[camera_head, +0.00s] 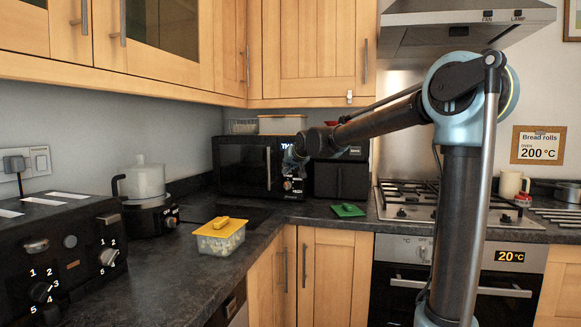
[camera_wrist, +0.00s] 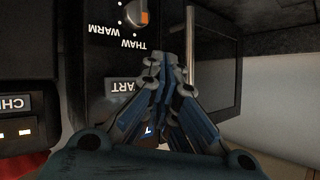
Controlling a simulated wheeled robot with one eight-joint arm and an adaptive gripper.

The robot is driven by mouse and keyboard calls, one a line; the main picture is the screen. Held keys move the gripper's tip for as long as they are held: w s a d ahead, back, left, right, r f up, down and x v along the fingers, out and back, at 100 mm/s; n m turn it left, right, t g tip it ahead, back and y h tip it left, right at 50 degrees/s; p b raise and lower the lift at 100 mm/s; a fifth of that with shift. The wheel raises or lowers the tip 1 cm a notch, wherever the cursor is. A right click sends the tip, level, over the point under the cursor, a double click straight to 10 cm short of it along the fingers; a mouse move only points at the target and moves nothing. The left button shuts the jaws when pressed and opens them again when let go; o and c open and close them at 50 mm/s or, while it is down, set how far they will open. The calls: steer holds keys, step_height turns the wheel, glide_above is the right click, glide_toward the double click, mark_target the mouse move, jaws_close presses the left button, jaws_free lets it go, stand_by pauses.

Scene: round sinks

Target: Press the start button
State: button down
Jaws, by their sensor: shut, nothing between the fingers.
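A black microwave (camera_head: 240,165) stands in the back corner of the counter in the head view. Its control panel fills the left middle of the wrist view, upside down. A label ending in "ART" (camera_wrist: 122,86) shows on the panel, partly covered by my fingers. No start button can be made out clearly beside it. My gripper (camera_wrist: 163,62) is shut and empty, its fingertips just in front of the panel and next to the label. Whether they touch the panel cannot be told. In the head view my gripper (camera_head: 292,160) is small, at the microwave's right side.
An orange-marked knob (camera_wrist: 136,14) with "THAW" and "WARM" is close to my fingertips. Another black appliance (camera_head: 342,178) stands right of the microwave.

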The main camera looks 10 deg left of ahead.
steer(key=shift+w+d, duration=0.15)
steer(key=shift+w, duration=1.65)
steer(key=shift+w, duration=0.1)
steer(key=shift+w, duration=0.25)
